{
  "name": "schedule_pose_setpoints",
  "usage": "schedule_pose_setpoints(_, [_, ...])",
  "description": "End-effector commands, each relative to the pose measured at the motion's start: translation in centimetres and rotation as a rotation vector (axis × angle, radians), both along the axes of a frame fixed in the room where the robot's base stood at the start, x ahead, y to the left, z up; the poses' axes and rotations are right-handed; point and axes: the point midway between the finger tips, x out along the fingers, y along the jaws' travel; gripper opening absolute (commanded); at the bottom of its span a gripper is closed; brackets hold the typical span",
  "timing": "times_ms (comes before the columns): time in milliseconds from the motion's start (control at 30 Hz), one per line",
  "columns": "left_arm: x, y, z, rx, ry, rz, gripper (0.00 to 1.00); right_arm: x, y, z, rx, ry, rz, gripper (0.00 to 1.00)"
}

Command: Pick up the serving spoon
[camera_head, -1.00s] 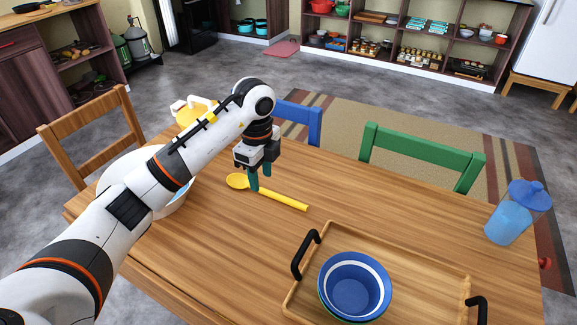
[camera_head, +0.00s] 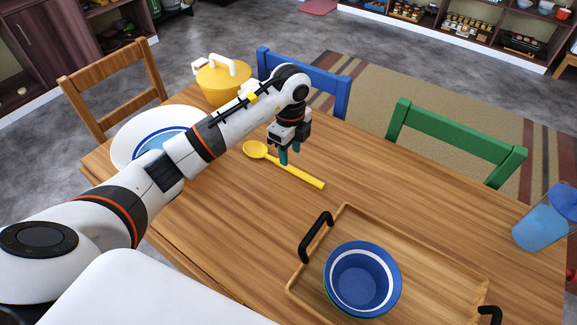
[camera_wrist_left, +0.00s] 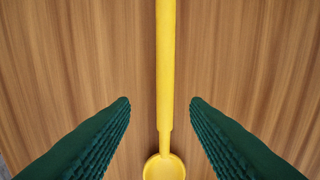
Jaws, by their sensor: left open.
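The yellow serving spoon (camera_head: 307,178) lies on the wooden table, its bowl toward the left and its handle toward the lower right. My left gripper (camera_head: 290,156) is over the spoon, near where the handle meets the bowl. In the left wrist view the spoon (camera_wrist_left: 166,70) runs between the two green fingers of the left gripper (camera_wrist_left: 160,105), with a gap on each side. The left gripper is open and empty. My right gripper is not in view.
A wooden tray (camera_head: 420,243) with black handles holds blue bowls (camera_head: 362,280) at the front right. A white plate (camera_head: 125,150), a yellow pot (camera_head: 222,82) and a blue jar (camera_head: 541,228) stand around. Chairs (camera_head: 455,140) line the far side.

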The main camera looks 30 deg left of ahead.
Motion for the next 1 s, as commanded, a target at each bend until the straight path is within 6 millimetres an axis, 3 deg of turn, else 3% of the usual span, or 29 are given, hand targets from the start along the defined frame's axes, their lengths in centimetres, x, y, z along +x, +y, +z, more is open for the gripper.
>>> schedule_pose_setpoints(233, [-0.5,0.2,-3.6,-0.001,0.002,0.001,0.42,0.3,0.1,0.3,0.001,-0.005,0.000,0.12])
schedule_pose_setpoints(533, [-0.5,0.2,-4.1,0.000,0.001,0.000,0.42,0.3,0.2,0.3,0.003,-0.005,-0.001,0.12])
schedule_pose_setpoints(800, [-0.5,0.2,-4.1,0.000,0.001,0.001,0.00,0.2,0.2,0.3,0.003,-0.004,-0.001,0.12])
schedule_pose_setpoints(1000, [-0.5,0.2,-4.1,0.000,0.000,0.001,0.00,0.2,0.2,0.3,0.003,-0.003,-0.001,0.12])
